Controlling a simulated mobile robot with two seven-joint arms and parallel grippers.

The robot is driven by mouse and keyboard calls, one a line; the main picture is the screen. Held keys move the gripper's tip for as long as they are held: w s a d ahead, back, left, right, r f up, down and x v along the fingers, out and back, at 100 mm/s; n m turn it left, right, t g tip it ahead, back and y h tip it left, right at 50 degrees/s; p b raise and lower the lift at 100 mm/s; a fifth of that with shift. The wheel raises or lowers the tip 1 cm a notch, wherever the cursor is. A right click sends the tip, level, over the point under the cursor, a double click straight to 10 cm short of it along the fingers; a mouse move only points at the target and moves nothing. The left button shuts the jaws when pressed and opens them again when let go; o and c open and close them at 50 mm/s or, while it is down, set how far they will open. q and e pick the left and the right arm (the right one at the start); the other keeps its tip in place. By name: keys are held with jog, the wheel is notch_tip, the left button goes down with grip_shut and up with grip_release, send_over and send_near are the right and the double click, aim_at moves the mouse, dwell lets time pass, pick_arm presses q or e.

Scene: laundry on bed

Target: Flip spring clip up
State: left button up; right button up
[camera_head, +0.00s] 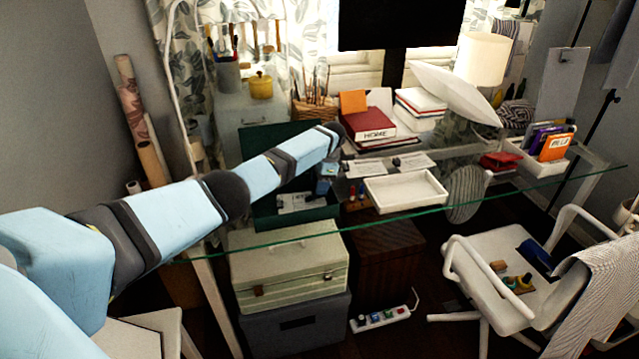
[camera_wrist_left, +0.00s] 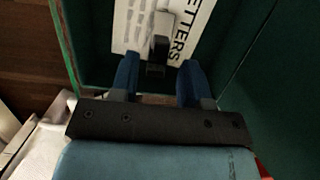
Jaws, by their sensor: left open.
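A spring clip (camera_wrist_left: 160,47), small and dark grey, sits at the edge of a white sheet marked "LETTERS" (camera_wrist_left: 195,22) inside a dark green box (camera_wrist_left: 235,60). In the head view, the open green box (camera_head: 262,212) sits at the desk, with a white label (camera_head: 300,203) in it. My left gripper (camera_wrist_left: 158,66) is open. Its blue fingertips are on either side of the clip's near end in the wrist view; I cannot tell if they touch it. In the head view my left gripper (camera_head: 327,180) is small and dim over the box's right side. My right gripper is not in view.
A white tray (camera_head: 405,207) and papers (camera_head: 367,169) lie on the glass desk right of the box. A red book (camera_head: 368,128) and a basket (camera_head: 312,108) stand behind. A cream case (camera_head: 290,268) is below the desk and a white chair (camera_head: 480,260) stands right.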

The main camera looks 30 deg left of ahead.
pick_arm(q)
jog(key=v, duration=1.3)
jog(key=shift+r, duration=0.35)
jog(key=shift+d, duration=0.1)
